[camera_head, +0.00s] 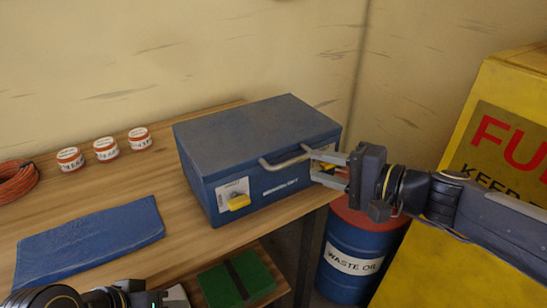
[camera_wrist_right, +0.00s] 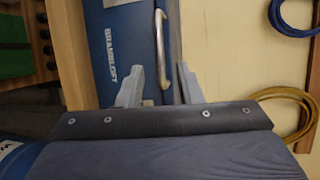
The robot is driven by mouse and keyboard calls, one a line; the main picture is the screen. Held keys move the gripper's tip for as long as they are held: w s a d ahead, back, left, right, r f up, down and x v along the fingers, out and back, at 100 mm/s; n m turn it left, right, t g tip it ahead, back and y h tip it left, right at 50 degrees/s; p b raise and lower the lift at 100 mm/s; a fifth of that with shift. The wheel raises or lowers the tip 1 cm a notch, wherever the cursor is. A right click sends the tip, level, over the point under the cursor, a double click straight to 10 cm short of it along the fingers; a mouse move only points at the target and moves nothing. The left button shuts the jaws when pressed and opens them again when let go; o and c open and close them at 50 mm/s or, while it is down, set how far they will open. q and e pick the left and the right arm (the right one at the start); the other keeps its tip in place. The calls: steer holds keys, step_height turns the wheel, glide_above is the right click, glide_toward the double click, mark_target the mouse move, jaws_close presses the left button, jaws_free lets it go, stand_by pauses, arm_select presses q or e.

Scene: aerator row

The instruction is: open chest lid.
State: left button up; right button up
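A blue metal chest (camera_head: 255,160) stands on the wooden table with its lid (camera_head: 255,125) down.
A blue mat (camera_head: 90,243) lies on the table (camera_head: 185,260) in front, left of the chest. Several red-and-white tins (camera_head: 106,149) and a coiled orange cable (camera_head: 16,181) are at the back left. A waste oil drum (camera_head: 358,250) and a yellow cabinet (camera_head: 470,245) stand at right.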

mark_target(298, 161)
steer(key=x, duration=0.6)
steer(key=shift+w+a+f, duration=0.1)
steer(key=shift+w+a, duration=0.05)
steer(key=shift+a, duration=0.15)
jaws_close()
